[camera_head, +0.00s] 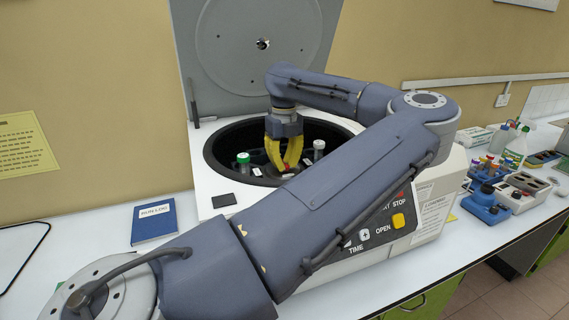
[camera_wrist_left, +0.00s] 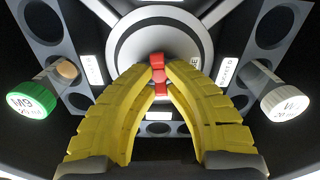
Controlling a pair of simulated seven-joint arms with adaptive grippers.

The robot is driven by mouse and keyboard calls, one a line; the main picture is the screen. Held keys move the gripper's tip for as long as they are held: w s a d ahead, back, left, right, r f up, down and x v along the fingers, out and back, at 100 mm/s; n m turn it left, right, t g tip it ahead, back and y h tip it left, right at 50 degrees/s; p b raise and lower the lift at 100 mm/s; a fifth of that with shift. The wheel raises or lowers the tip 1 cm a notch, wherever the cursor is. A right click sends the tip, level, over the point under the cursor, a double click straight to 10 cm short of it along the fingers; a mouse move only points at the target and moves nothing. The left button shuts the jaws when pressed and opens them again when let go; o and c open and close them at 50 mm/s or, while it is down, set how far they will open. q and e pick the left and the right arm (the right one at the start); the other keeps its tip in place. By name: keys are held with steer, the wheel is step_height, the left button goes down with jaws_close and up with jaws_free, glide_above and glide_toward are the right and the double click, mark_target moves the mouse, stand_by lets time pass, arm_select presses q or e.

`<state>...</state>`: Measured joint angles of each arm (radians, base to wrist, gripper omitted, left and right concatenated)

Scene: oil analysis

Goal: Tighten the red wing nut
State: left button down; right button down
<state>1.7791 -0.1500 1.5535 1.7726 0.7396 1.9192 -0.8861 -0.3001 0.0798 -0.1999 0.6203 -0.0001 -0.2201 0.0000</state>
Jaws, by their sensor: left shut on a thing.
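The red wing nut (camera_wrist_left: 157,60) sits at the centre of the centrifuge rotor (camera_wrist_left: 205,38), on a round grey hub. My left gripper (camera_wrist_left: 159,80) reaches down into the open centrifuge bowl, and its yellow fingers are shut on the wing nut from both sides. In the head view the left gripper (camera_head: 284,168) points down over the rotor, and the nut is mostly hidden by the fingers. A green-capped tube (camera_wrist_left: 30,100) sits in the rotor on the left and a white-capped tube (camera_wrist_left: 287,103) on the right. My right gripper is not in view.
The centrifuge lid (camera_head: 262,75) stands open behind the bowl (camera_head: 222,148). My left arm crosses in front of the machine and its button panel. A blue book (camera_head: 153,222) lies at left. Racks and bottles (camera_head: 490,185) crowd the bench at right.

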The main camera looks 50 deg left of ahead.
mark_target(284, 163)
arm_select(q)
steer(key=shift+m, duration=0.6)
steer(key=c, duration=1.4)
jaws_free()
steer(key=shift+c, duration=0.2)
step_height(284, 163, up, 12)
